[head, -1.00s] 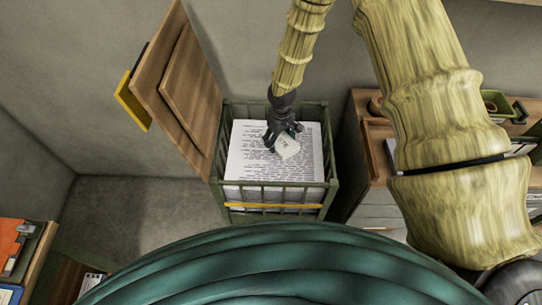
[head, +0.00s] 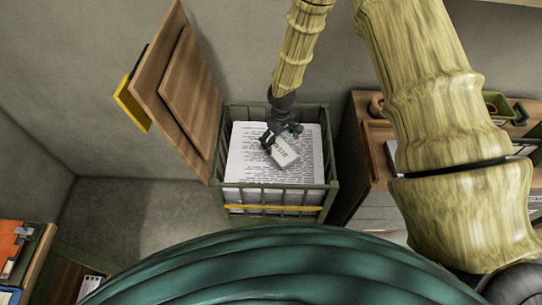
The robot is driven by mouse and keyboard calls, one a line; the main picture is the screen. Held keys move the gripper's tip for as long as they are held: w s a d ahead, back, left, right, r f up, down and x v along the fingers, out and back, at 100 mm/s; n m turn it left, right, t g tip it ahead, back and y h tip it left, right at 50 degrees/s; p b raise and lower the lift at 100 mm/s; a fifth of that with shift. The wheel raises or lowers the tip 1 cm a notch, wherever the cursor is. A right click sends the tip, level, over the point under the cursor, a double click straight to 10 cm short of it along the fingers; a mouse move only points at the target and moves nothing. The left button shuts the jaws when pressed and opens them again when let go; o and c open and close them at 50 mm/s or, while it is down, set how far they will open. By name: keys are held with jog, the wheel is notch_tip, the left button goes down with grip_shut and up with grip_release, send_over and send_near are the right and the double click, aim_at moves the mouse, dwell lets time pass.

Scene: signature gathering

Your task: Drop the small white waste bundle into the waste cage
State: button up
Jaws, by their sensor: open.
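The waste cage (head: 332,172) is a green slatted bin against the wall, with a yellow strip along its front. A stack of printed paper (head: 245,160) fills much of it. The small white waste bundle (head: 283,153), marked with dark letters, shows inside the cage outline over the paper. I cannot tell whether it rests on the paper. My gripper (head: 270,143) is open at the bundle's upper left edge, coming down from above. Its fingertips are partly hidden, and I cannot tell whether they touch the bundle.
A wooden lid (head: 183,85) stands raised at the cage's left. A wooden cabinet (head: 357,125) with trays is close on the right. A desk edge with an orange folder (head: 8,240) is at lower left. Bare floor (head: 140,215) lies left of the cage.

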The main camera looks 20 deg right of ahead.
notch_tip(320, 180, up, 11)
dwell(0.5)
jog(key=shift+r, duration=0.1)
dwell(0.3)
